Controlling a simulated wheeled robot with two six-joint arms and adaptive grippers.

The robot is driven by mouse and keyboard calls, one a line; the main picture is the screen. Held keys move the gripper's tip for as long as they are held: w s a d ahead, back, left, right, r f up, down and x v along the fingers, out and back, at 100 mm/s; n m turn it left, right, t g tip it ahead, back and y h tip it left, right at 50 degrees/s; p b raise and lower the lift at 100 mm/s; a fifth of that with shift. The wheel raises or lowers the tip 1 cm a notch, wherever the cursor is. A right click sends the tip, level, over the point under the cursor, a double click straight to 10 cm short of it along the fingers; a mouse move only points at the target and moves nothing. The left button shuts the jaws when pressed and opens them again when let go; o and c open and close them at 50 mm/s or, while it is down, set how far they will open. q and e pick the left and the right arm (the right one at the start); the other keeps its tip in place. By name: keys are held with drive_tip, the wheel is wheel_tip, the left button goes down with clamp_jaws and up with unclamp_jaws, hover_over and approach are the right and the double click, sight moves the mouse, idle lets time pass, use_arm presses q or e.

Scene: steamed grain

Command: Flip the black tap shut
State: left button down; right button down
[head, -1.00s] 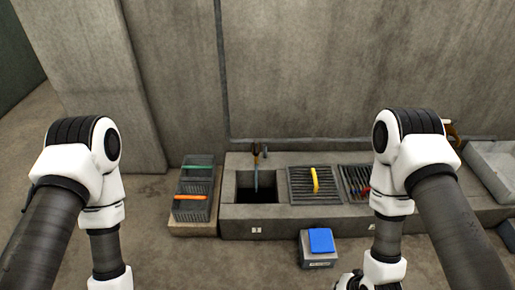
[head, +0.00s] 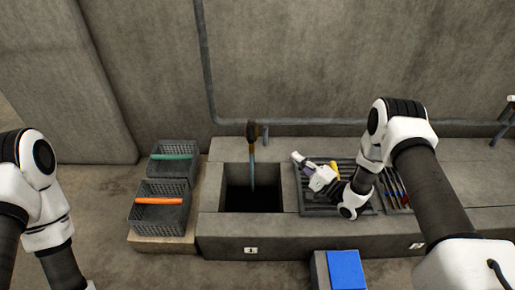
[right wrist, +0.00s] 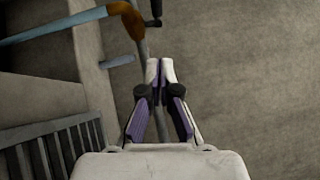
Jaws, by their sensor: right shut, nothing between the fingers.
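The tap has a brown-orange body (head: 253,146) and stands at the back of the dark basin (head: 250,200) in the head view. Its dark upper part (head: 251,130) stands upright. A blue-grey stream (head: 252,176) runs from it down into the basin. In the right wrist view the brown-orange spout (right wrist: 128,18) is at the top, with a black handle (right wrist: 154,20) at its right and the stream (right wrist: 50,27) to the left. My right gripper (head: 297,158) is shut and empty, right of the tap and apart from it; its fingertips (right wrist: 160,64) point toward the handle. My left gripper is out of view.
Right of the basin is a slotted grate (head: 315,207) with a yellow item (head: 334,168) on it. Grey crates (head: 158,215) holding an orange and a green item stand at left. A blue-topped box (head: 346,270) is in front. A pipe runs along the wall behind.

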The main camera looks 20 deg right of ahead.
drive_tip(key=shift+f, duration=0.25)
drive_tip(key=b, duration=0.5)
approach(251, 132)
drive_tip(key=w+d+f, duration=0.2)
drive_tip(key=w, duration=0.3)
drive_tip(key=a, duration=0.1)
drive_tip(key=w+a+r+b, duration=0.1)
drive_tip(key=a+b, duration=0.1)
drive_tip(key=shift+w+a+r, duration=0.15)
drive_tip(key=shift+a+r, duration=0.1)
drive_tip(key=shift+r, duration=0.05)
drive_tip(key=shift+a, duration=0.1)
